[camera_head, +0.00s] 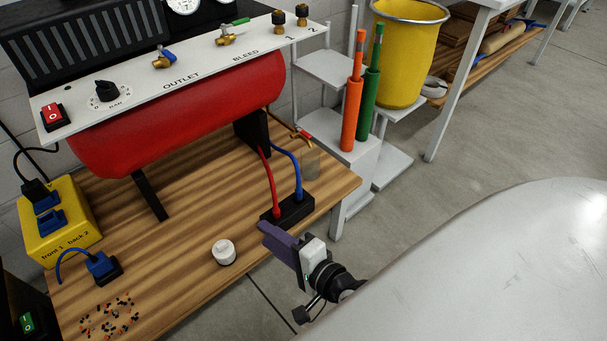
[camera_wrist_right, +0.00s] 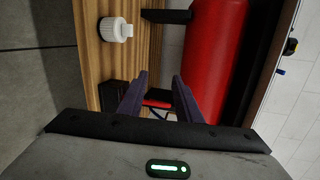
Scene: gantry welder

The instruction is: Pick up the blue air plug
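The blue air plug (camera_head: 298,193) stands upright on a blue hose in a black holder block (camera_head: 290,213) at the wooden bench's right end. A red plug (camera_head: 275,212) stands beside it to the left. My right gripper (camera_head: 268,231) is just in front of the block, its dark purple fingers pointing toward it. In the right wrist view, the fingers (camera_wrist_right: 158,82) are spread apart, with nothing seen held. A dark block and something red show beyond them; the blue plug cannot be made out there. My left gripper is not in view.
A white-capped round container (camera_head: 224,252) stands on the bench (camera_head: 180,235) left of my right gripper. A red tank (camera_head: 190,115) is behind. A yellow box (camera_head: 60,225) and a blue electrical-looking plug (camera_head: 100,266) are at the left. Orange and green tubes stand at the back right.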

